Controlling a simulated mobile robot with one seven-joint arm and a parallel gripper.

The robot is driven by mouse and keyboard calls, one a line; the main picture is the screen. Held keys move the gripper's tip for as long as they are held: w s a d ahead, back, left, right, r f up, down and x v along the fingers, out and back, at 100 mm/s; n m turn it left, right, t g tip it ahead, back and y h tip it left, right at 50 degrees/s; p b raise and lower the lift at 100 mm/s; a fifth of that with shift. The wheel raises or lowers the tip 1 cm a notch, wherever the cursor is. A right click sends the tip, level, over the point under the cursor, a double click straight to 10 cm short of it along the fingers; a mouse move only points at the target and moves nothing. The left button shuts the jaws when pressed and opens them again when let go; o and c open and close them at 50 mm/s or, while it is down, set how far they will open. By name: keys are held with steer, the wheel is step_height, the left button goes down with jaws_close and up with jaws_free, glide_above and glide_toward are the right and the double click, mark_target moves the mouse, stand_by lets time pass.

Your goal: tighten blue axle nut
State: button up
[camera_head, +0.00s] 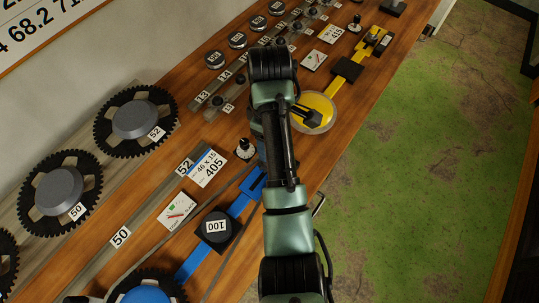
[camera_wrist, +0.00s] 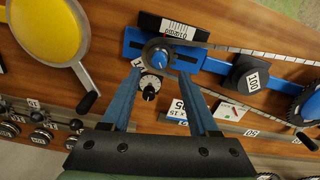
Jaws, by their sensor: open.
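In the wrist view a dark round knob with a blue ring (camera_wrist: 158,55), which looks like the blue axle nut, sits on a slotted blue bar (camera_wrist: 215,64). My gripper (camera_wrist: 160,72) is open. Its two blue fingers reach toward the knob, one on each side in the picture, with nothing held between them. I cannot tell how far above the knob the fingertips are. In the head view the blue bar (camera_head: 240,205) shows partly, and my arm hides the knob and fingertips.
A small black dial (camera_wrist: 150,88) lies between the fingers, close to the knob. A yellow disc (camera_wrist: 48,28) with a black-handled crank (camera_wrist: 88,102) is at left.

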steer(key=shift+f+p, duration=0.4)
steer(key=shift+f, duration=2.4)
jaws_close()
